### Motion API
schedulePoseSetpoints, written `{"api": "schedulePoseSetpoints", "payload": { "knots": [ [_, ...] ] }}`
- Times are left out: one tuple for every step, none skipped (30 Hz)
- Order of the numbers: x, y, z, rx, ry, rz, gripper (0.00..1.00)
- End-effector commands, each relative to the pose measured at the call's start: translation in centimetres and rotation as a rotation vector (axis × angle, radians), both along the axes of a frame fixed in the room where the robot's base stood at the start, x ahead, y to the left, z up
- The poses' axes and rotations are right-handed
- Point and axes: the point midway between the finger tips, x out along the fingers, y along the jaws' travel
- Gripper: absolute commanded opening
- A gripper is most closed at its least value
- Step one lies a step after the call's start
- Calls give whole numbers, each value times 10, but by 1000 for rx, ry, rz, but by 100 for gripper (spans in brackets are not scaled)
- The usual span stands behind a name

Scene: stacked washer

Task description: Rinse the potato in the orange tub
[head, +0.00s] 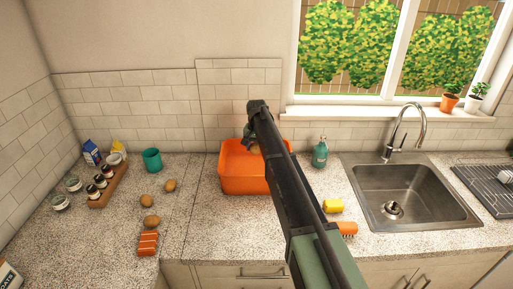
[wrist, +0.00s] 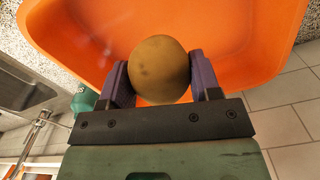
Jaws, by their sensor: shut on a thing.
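The orange tub (head: 236,172) stands on the counter left of the sink. In the wrist view its orange inside (wrist: 225,30) fills the upper middle. A brown potato (wrist: 159,70) is held between the two purple fingers of my gripper (wrist: 160,78), which is shut on it. In the head view the held potato (head: 254,149) shows only partly beside my arm, over the tub. My arm hides the right part of the tub. I cannot tell whether the potato touches the tub's bottom or any water.
Several loose potatoes (head: 146,201) lie on the counter at left, near a teal cup (head: 152,160) and a wooden rack of jars (head: 107,187).

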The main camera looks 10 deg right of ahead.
Motion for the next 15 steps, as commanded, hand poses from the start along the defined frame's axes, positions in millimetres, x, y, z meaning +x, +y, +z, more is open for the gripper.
{"api": "schedulePoseSetpoints", "payload": {
  "knots": [
    [0, 0, 0, 0, 0, 0, 32],
    [0, 0, 0, 0, 0, 0, 32],
    [0, 0, 0, 0, 0, 0, 32],
    [0, 0, 0, 0, 0, 0, 32],
    [0, 0, 0, 0, 0, 0, 32],
    [0, 0, 0, 0, 0, 0, 32],
    [0, 0, 0, 0, 0, 0, 32],
    [0, 0, 0, 0, 0, 0, 32],
    [0, 0, 0, 0, 0, 0, 32],
    [0, 0, 0, 0, 0, 0, 32],
    [0, 0, 0, 0, 0, 0, 32],
    [0, 0, 0, 0, 0, 0, 32],
    [0, 0, 0, 0, 0, 0, 32],
    [0, 0, 1, 0, 0, 0, 32],
    [0, 0, 3, 0, 0, 0, 32]
  ]
}}
